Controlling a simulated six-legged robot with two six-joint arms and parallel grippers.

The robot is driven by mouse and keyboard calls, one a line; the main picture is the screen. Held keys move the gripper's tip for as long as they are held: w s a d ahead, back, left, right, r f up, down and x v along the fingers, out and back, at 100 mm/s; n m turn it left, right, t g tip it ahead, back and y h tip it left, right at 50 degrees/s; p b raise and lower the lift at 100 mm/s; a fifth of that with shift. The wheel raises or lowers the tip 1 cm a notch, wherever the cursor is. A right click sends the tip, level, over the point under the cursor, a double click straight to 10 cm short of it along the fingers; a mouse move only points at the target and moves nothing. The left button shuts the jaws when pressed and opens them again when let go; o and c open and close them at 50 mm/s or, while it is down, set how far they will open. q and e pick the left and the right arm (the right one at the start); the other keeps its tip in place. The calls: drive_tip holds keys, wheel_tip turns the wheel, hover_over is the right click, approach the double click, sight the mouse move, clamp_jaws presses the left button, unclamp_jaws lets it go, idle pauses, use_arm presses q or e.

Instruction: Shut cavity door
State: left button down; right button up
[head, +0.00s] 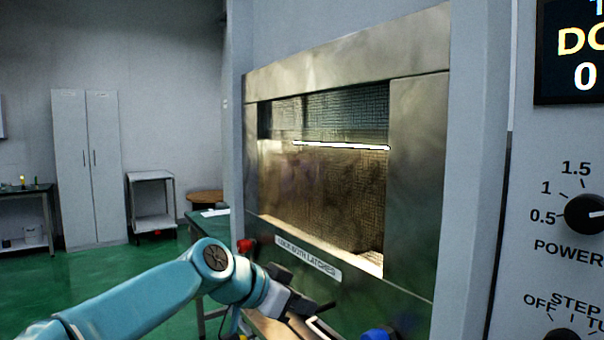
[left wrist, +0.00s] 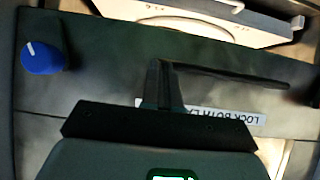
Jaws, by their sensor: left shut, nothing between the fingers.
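The microwave cavity (head: 418,105) has a brushed metal frame in the head view. Its opening shows mesh-like inner walls (head: 330,195) and a bright white strip (head: 340,146). Below it is a metal panel (head: 395,288) with a label about locking both latches (head: 308,258); the label is upside down in the left wrist view (left wrist: 215,114). I cannot tell the door's exact position. A red knob (head: 245,245) and a blue knob (head: 375,334) sit low at either side; the blue one also shows in the wrist view (left wrist: 42,57). My left gripper (head: 322,308) is shut and empty near the panel; contact is unclear.
A control panel with a power dial (head: 586,214) and a display (head: 572,50) stands at the right. A green-topped table (head: 208,222) is behind my left arm. A cabinet (head: 88,168) and cart (head: 152,205) stand far back left, with open green floor in front.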

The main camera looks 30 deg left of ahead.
use_arm(q)
wheel_tip(320, 180, down, 15)
drive_tip(key=b, duration=1.1)
drive_tip(key=shift+w+r, duration=0.15)
drive_tip(key=shift+r, duration=0.05)
use_arm(e)
wheel_tip(320, 180, down, 14)
drive_tip(key=shift+w+d+r, duration=0.25)
drive_tip(key=shift+w+d, duration=0.1)
drive_tip(key=shift+w, duration=0.1)
use_arm(q)
drive_tip(key=shift+d, duration=0.1)
drive_tip(key=w+r+p+v, duration=0.1)
drive_tip(key=p+v, duration=0.3)
drive_tip(key=v, duration=0.9)
drive_tip(key=shift+w+d+r+p, duration=0.2)
drive_tip(key=shift+r+p, duration=0.15)
drive_tip(key=shift+r, duration=0.25)
use_arm(e)
drive_tip(key=r, duration=0.1)
drive_tip(key=s+a+r, duration=0.1)
drive_tip(key=r, duration=0.1)
drive_tip(key=a+r, duration=0.1)
drive_tip(key=shift+s+r, duration=0.25)
drive_tip(key=shift+s, duration=0.15)
